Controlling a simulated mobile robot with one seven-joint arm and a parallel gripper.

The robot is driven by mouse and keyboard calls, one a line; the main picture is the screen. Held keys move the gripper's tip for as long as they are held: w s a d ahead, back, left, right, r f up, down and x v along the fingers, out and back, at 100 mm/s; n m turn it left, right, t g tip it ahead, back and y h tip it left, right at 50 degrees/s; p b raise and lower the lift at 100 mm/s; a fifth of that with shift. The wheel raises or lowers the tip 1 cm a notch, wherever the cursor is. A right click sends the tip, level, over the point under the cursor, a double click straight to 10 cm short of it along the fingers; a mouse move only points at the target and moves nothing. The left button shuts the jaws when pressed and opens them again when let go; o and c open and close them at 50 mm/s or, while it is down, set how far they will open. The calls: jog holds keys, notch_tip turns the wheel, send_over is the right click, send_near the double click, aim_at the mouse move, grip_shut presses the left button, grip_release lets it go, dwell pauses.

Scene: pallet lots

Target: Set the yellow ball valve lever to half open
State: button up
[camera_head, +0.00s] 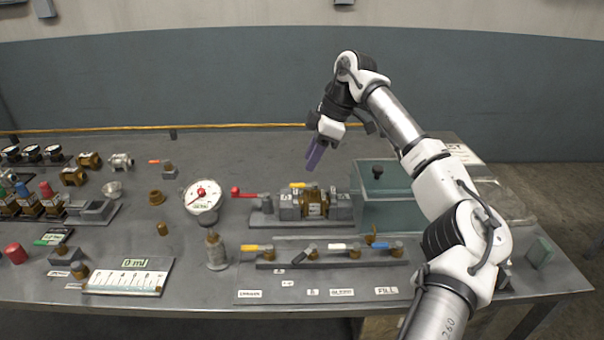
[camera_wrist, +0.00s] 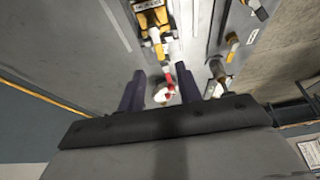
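Two yellow levers show in the head view. One yellow lever (camera_head: 257,248) lies at the left end of the front valve row, above a label. Another small yellow lever (camera_head: 300,185) sits on top of the brass-and-grey valve block (camera_head: 315,205) behind that row. Which one is the ball valve lever I cannot tell. My gripper (camera_head: 315,156) hangs above and behind the block, touching nothing. In the wrist view its two purple fingers (camera_wrist: 160,92) are apart and empty. A red handle (camera_wrist: 170,82) shows beyond them.
The front row also has black, white and blue levers (camera_head: 372,246). A red lever (camera_head: 245,193) juts left of the block, near a round gauge (camera_head: 202,197). A clear tank (camera_head: 390,215) stands right of the block. Small fittings crowd the table's left side; the back strip is mostly clear.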

aim_at(298, 184)
jog(key=x, duration=0.6)
jog(key=shift+a+f+p, duration=0.1)
jog(key=shift+a+p, duration=0.05)
jog(key=shift+p, duration=0.25)
grip_shut()
